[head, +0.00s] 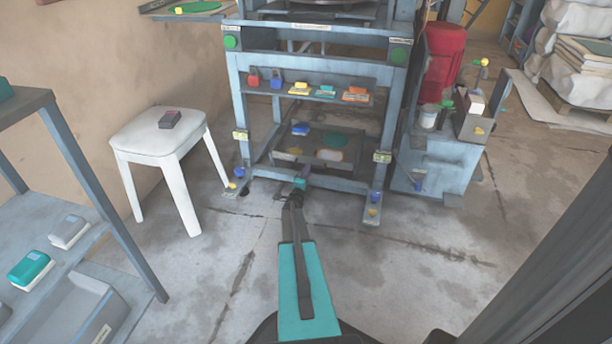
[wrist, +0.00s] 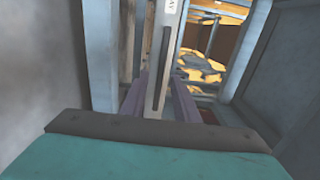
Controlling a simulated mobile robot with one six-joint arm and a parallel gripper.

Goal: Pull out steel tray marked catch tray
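The steel catch tray (head: 348,167) sits low inside the blue-grey press frame, with blue, green, white and yellowish patches showing over it. My gripper (head: 300,184) is at the tray's front edge. In the wrist view its purple fingers (wrist: 160,92) lie on either side of a pale strip (wrist: 170,45) with a dark slot and a partly visible label ending in "AY". The strip fills most of the space between the fingers. I cannot tell whether they press on it. The fingertips' far ends are partly hidden by the strip.
A white stool (head: 160,140) with a dark device on it stands left of the press. A shelf unit (head: 60,190) is at the near left. A blue-grey cabinet (head: 440,170) stands right of the press. The floor in front of the press is clear.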

